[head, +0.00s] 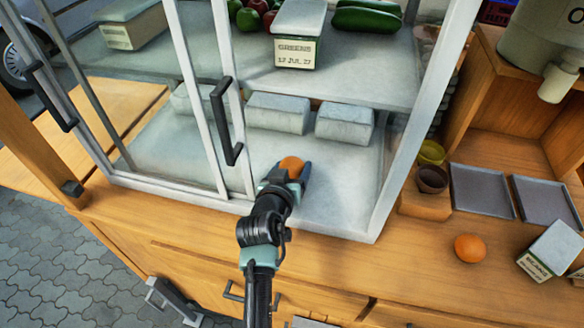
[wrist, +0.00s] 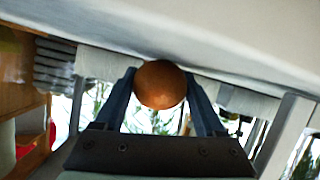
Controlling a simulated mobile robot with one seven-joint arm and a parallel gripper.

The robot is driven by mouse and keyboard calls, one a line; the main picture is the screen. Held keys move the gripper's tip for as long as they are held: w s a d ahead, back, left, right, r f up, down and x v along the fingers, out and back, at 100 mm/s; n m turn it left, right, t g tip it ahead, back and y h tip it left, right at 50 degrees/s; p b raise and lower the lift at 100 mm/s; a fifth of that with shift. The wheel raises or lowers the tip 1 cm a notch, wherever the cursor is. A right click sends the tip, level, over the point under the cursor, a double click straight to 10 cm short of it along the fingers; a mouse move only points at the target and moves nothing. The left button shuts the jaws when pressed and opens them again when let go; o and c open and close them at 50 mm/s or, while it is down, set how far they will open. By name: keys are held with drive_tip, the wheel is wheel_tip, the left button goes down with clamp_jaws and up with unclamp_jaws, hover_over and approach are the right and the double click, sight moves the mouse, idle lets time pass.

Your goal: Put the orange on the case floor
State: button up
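An orange (head: 291,166) is inside the lower level of the glass case, just past its open front. It also shows in the wrist view (wrist: 160,84), between the two fingers. My gripper (head: 290,173) reaches in through the opening right of the sliding door and is shut on the orange, with a finger on each side. The pale case floor (head: 345,190) lies under and around it. I cannot tell whether the orange touches the floor. A second orange (head: 469,248) sits on the wooden counter at the right.
The sliding door's black handle (head: 226,120) is close left of my arm. Grey blocks (head: 277,112) stand behind on the case floor. The upper shelf (head: 345,65) overhangs with vegetables and a label box. The case's right post (head: 405,150) bounds the opening. Floor right of my gripper is bare.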

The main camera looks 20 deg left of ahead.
drive_tip(key=o, duration=0.4)
drive_tip(key=shift+r+p, duration=0.3)
drive_tip(key=shift+p, duration=0.05)
drive_tip(key=shift+s, duration=0.35)
drive_tip(key=v, duration=1.1)
drive_tip(key=shift+s+d, duration=0.1)
drive_tip(key=shift+s, duration=0.1)
